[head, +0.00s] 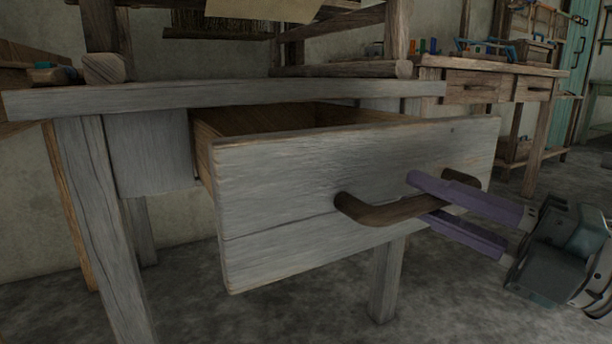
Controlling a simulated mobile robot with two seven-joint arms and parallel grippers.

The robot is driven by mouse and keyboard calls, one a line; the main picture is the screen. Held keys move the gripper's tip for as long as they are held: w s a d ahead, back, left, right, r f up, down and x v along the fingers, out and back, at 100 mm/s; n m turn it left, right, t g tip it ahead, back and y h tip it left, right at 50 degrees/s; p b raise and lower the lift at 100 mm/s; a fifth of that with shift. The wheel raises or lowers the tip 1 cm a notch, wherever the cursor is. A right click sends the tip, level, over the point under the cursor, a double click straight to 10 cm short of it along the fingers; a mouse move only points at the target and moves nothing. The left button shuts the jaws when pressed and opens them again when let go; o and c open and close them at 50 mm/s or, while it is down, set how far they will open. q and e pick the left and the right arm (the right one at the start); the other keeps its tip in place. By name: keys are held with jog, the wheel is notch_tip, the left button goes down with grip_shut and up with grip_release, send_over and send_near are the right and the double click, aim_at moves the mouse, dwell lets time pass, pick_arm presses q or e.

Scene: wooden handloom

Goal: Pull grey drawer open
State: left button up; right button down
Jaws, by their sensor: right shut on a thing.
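The grey drawer (280,195) stands pulled out from the grey table, and its brown wooden inside shows behind the front board. A dark brown curved handle (375,214) is fixed across the front, toward the right. My right gripper (425,198) comes in from the right, with its purple fingers above and below the handle bar. It is shut on the handle. The far end of the drawer's inside is hidden under the tabletop. My left gripper is not in view.
The grey tabletop (200,95) carries a wooden loom frame (345,68). A wooden workbench (490,70) with drawers and tools stands at the back right. The concrete floor (270,310) below the drawer is clear between the table legs.

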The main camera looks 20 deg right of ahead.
jog(key=shift+s, duration=0.25)
jog(key=c, duration=0.8)
grip_release()
jog(key=shift+o, duration=0.2)
jog(key=p+v, duration=0.2)
jog(key=v, duration=0.8)
jog(key=shift+p, duration=0.3)
